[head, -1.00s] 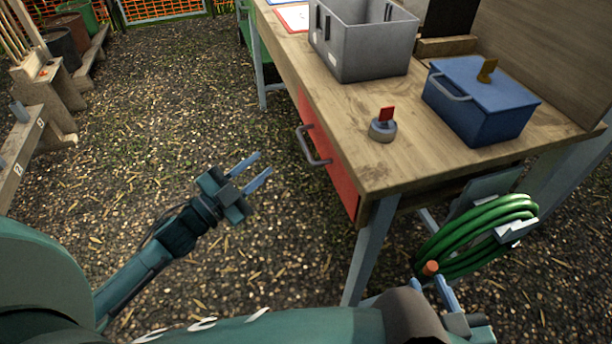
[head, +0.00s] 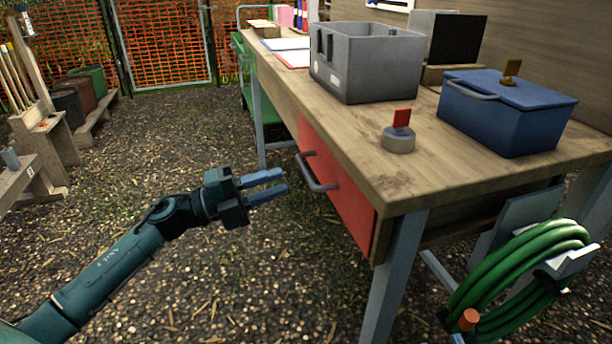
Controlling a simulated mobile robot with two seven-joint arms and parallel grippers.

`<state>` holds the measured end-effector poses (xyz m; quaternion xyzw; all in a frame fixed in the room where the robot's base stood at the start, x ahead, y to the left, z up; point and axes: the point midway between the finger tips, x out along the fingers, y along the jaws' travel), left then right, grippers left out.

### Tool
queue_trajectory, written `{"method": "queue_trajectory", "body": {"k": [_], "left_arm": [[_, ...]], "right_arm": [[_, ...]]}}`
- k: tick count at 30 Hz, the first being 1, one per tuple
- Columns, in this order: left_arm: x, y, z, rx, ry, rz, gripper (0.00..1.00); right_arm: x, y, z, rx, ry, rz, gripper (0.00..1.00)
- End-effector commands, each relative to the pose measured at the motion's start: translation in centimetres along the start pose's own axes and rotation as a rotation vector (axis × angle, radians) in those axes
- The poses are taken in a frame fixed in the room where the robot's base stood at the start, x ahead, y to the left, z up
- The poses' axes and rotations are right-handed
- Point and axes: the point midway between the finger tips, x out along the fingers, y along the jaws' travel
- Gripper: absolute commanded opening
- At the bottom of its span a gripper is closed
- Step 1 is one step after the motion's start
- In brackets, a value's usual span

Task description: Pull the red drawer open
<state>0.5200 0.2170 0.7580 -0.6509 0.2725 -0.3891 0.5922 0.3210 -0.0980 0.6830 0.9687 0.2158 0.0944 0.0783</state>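The red drawer (head: 345,200) is set under the wooden workbench top, its front looking flush with the bench side. Its grey bar handle (head: 316,180) stands out from the front toward the left. My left gripper (head: 284,181) is just left of the handle, its two blue fingers pointing at it with a gap between them. It is open and empty, and looks apart from the handle. Of my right gripper, only what seem to be small blue parts (head: 456,339) show at the bottom edge, beside the hose; its fingers cannot be made out.
On the workbench (head: 440,180) stand a grey bin (head: 365,75), a blue lidded box (head: 505,115) and a round grey piece with a red tab (head: 398,140). A green hose (head: 500,270) hangs at the near end by a bench leg (head: 393,285). The gravel left of the drawer is clear.

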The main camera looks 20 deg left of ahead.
Motion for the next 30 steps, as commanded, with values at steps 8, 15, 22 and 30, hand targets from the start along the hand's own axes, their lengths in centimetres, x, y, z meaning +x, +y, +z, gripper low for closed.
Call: {"method": "queue_trajectory", "body": {"k": [8, 15, 22, 30], "left_arm": [[5.2, 0.0, 0.0, 0.0, 0.0, -0.004, 0.25], [7.0, 0.1, 0.0, -0.001, -0.001, -0.001, 0.25], [7.0, 0.1, 0.0, -0.002, -0.002, 0.0, 0.25], [7.0, 0.1, 0.0, -0.002, -0.002, 0.0, 0.06]], "right_arm": [[0.1, -0.1, 0.1, 0.01, 0.006, -0.001, 0.3], [0.1, 0.0, 0.1, 0.014, 0.007, -0.001, 0.3], [0.1, -0.1, 0.1, 0.015, 0.008, -0.001, 0.3], [0.1, -0.1, 0.0, 0.015, 0.009, -0.001, 0.3]]}}
